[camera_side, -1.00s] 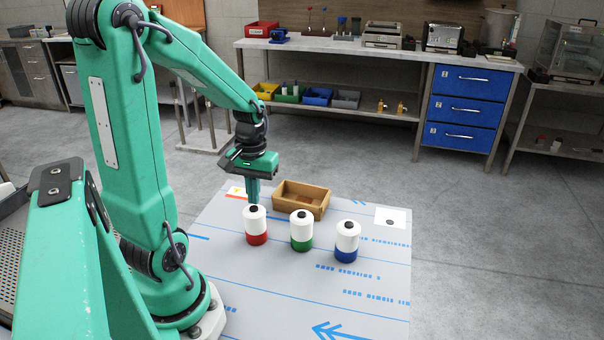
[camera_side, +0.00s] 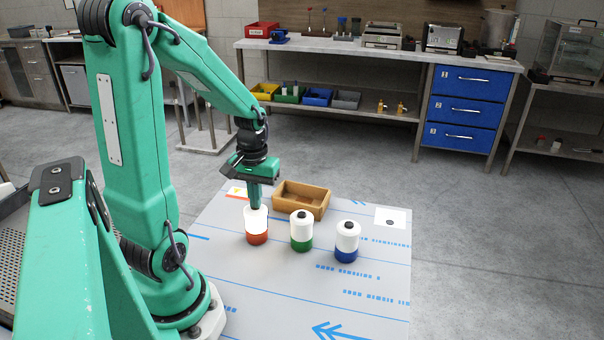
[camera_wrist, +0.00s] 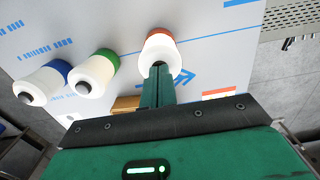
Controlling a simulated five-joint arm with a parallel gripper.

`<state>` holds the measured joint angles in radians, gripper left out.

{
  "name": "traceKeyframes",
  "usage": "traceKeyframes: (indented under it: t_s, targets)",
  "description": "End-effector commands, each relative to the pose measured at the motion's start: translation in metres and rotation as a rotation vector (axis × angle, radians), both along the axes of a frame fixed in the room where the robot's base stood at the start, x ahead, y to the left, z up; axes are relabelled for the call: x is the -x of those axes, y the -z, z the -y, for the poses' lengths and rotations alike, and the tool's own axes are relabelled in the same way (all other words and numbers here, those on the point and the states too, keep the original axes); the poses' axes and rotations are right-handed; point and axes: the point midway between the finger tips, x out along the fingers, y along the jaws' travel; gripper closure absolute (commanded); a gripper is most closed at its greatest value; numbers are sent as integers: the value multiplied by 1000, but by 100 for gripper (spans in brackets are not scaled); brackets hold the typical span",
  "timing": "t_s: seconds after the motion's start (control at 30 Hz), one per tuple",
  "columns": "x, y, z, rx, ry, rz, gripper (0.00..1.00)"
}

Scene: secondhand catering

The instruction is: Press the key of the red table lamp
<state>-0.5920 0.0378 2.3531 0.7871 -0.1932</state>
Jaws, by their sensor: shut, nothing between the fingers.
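The red table lamp (camera_side: 257,231) stands upright at the left of a row of three lamps, with a red base and a white shade. Its shade glows bright, and it also shows in the wrist view (camera_wrist: 161,50). My gripper (camera_side: 255,206) is shut and empty, pointing down with its fingertips at the top of the red lamp. The fingers hide the lamp's key. In the wrist view the shut fingers (camera_wrist: 158,75) reach to the lamp's top.
The green lamp (camera_side: 301,231) and the blue lamp (camera_side: 347,241) stand unlit to the right, with dark keys on top. An open wooden box (camera_side: 301,200) sits behind them. The front of the board (camera_side: 270,290) is clear.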

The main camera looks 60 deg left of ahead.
Motion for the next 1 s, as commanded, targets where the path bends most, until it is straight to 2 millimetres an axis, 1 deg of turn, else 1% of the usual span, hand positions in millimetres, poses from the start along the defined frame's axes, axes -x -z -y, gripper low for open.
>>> traceKeyframes:
  t_s: [0.03,0.27,0.47,0.57,0.67,1.0]
  targets:
    - [7,14,5,16,0,-23,100]
    - [7,13,5,16,0,-23,100]
    - [5,4,3,12,0,-18,100]
    - [3,-6,2,8,0,-13,100]
    - [1,-21,1,4,0,-6,100]
    - [-4,-79,-3,-3,0,4,100]
